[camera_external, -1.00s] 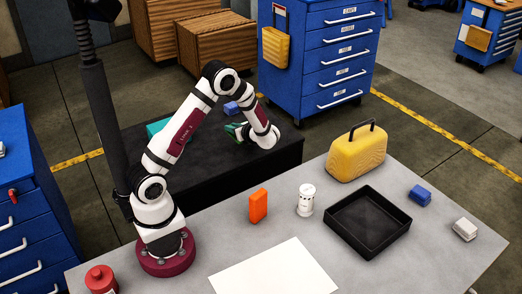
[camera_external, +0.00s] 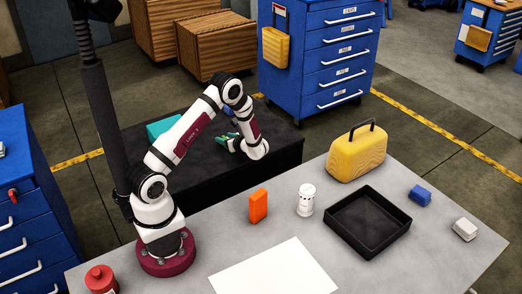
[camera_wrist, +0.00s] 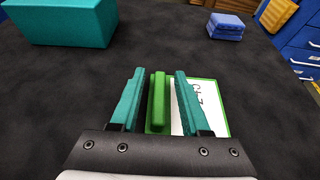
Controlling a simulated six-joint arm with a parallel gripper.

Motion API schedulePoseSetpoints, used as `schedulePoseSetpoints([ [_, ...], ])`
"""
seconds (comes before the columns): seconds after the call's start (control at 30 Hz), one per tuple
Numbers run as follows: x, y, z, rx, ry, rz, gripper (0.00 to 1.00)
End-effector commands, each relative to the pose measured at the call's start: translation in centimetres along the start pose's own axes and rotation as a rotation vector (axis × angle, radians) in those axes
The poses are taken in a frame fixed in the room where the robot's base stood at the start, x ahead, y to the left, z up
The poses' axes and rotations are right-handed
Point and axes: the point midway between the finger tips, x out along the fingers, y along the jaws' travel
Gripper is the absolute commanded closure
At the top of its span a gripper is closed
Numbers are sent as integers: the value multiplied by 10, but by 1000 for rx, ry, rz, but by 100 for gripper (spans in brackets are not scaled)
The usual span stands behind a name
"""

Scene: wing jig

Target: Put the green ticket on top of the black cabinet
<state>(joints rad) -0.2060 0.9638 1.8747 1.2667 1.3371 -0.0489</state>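The green ticket (camera_wrist: 157,102) shows in the wrist view as a white card with dark lettering, a green border and a raised green bar. It appears to lie flat on the dark top of the black cabinet (camera_external: 284,150), which fills much of the wrist view (camera_wrist: 60,105). My gripper (camera_wrist: 158,75) has two teal fingers, open, one on each side of the bar with a gap on both sides. The right finger covers part of the card. In the external view my gripper (camera_external: 226,142) is low over the cabinet top; the ticket is hard to make out there.
A teal box (camera_wrist: 75,22) and a blue block (camera_wrist: 226,26) sit on the cabinet top. The grey table (camera_external: 400,270) in front holds an orange block (camera_external: 258,206), a white cylinder (camera_external: 305,200), a black tray (camera_external: 345,240) and a yellow case (camera_external: 357,155).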

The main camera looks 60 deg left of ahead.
Motion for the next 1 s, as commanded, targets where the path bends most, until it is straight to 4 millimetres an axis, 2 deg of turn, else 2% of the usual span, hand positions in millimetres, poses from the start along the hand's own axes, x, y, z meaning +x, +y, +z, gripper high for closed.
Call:
schedulePoseSetpoints([
  [0.33,-6,-1,3,-1,0,-1,53],
  [0.47,-32,-1,3,0,-1,-5,53],
  [0.73,-99,-1,3,-1,0,-5,53],
  [0.83,-114,-1,3,0,-1,-3,53],
  [1.0,-122,0,2,-1,0,0,53],
])
